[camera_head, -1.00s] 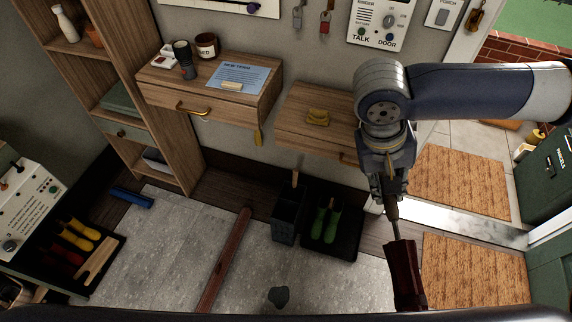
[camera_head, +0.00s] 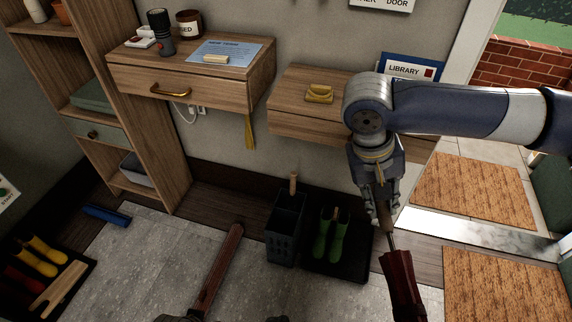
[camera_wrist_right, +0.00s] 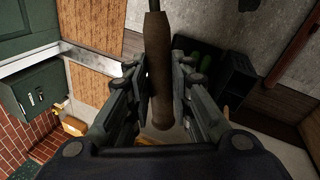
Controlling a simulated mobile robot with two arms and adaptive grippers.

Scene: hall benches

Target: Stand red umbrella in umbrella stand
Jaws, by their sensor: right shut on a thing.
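The red umbrella (camera_head: 402,285) hangs from my right gripper (camera_head: 384,212), with its dark red folded canopy below and a short bare shaft above it. My right gripper is shut on its brown handle, which shows between the fingers in the right wrist view (camera_wrist_right: 158,75). The umbrella leans slightly, and its lower end is cut off by the head view's bottom edge. The umbrella stand (camera_head: 285,245) is a dark perforated box on the floor, left of the gripper and apart from it. A wooden handle (camera_head: 293,183) sticks up from the stand. My left gripper is not clearly seen.
Green boots (camera_head: 328,236) stand on a black tray (camera_head: 350,262) right of the stand. A wall shelf (camera_head: 300,108) and a drawer unit (camera_head: 180,95) hang above. A long reddish-brown bar (camera_head: 217,270) lies left of the stand. Doormats (camera_head: 470,190) lie at right.

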